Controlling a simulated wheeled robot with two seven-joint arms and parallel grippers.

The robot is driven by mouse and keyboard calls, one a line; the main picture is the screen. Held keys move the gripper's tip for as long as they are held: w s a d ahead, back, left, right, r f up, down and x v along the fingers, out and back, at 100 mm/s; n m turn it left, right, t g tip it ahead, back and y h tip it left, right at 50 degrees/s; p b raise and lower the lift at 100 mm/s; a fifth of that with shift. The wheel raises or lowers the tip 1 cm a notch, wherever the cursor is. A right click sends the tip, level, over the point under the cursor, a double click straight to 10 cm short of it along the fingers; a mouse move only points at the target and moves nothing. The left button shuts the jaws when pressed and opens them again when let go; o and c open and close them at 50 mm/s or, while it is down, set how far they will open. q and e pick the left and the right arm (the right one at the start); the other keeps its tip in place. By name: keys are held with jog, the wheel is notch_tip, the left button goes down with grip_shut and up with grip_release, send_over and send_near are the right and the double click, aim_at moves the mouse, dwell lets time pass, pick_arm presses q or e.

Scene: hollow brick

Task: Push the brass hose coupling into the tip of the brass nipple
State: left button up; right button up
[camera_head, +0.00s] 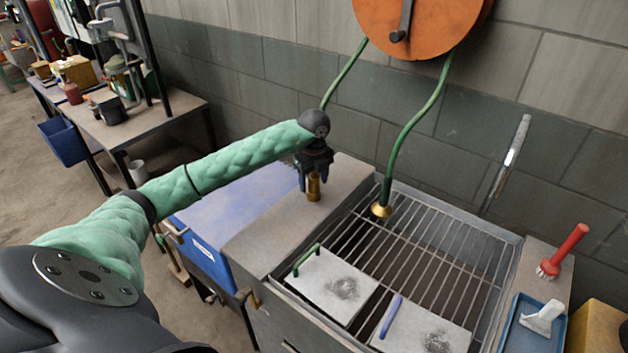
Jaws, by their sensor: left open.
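My left gripper (315,166) points down over the stone ledge left of the sink, with its fingers open. An upright brass piece (314,187) shows at and below its fingertips, standing on the ledge. It is too small and covered to tell where the coupling ends and the nipple begins, or whether the fingers touch it. One green hose (345,72) runs from the reel down behind my left wrist, and its lower end is hidden. A second green hose (410,130) hangs to a flared brass end (381,209) over the rack. My right gripper is not in view.
The orange reel (415,25) hangs on the wall above. A wire rack (440,245) covers the sink, with two grey slabs (330,285) at its front. A red brush (565,252) and a blue tray (515,335) are at right. A workbench stands back left.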

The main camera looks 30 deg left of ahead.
pick_arm(q)
notch_tip(320, 180, up, 6)
jog(key=b, duration=0.2)
jog(key=shift+r+b, duration=0.15)
jog(key=shift+b, duration=0.2)
jog(key=shift+r, duration=0.75)
